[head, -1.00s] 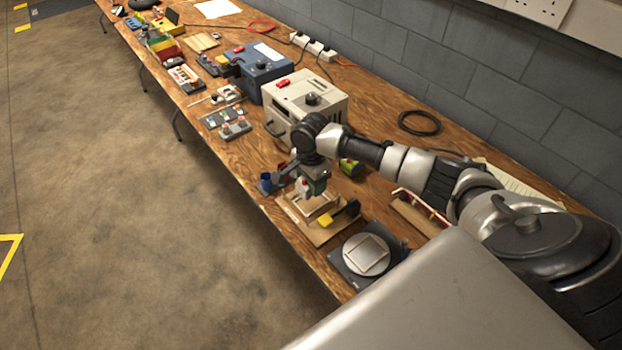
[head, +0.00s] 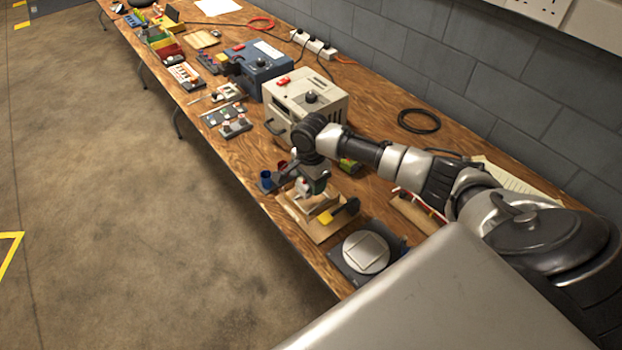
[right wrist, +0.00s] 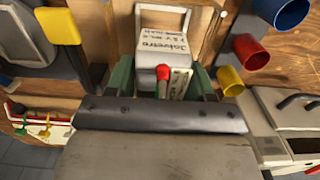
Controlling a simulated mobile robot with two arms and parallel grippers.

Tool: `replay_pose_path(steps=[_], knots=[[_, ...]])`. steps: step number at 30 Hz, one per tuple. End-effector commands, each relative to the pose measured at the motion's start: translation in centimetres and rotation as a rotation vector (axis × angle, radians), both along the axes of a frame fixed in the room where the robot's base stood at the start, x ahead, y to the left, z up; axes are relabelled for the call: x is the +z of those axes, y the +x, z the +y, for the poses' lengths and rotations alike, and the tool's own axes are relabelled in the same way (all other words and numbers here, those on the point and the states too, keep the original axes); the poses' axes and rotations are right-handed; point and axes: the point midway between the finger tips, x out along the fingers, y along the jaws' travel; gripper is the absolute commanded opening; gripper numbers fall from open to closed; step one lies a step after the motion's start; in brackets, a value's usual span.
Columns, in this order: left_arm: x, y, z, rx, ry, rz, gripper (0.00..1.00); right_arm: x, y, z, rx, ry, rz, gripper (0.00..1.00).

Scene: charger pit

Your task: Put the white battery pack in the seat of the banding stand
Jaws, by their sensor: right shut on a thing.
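The white battery pack (right wrist: 160,50), with printed lettering and a red cap, is between the green fingers of my right gripper (right wrist: 163,80) in the right wrist view. The gripper is shut on it. In the head view the right gripper (head: 309,188) is over the wooden banding stand (head: 318,232), which has a yellow-tipped clamp handle (head: 325,217). The stand's wood also shows around the pack in the wrist view. The gripper and pack hide much of the seat, so I cannot tell whether the pack touches it. My left gripper is out of view.
Blue, red and yellow cups (right wrist: 248,50) stand beside the stand. A dark plate with a round silver disc (head: 366,252) lies close to its right. A cream machine (head: 305,103) stands behind. Clear floor (head: 120,200) lies left of the bench.

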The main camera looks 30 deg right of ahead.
Motion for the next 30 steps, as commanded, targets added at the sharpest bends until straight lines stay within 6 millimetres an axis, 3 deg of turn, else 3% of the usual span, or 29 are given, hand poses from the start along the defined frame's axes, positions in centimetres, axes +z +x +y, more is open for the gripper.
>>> replay_pose_path(steps=[30], knots=[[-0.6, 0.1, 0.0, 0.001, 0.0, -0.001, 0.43, -2.5, 0.1, 0.0, -0.001, 0.001, -0.001, 0.16]])
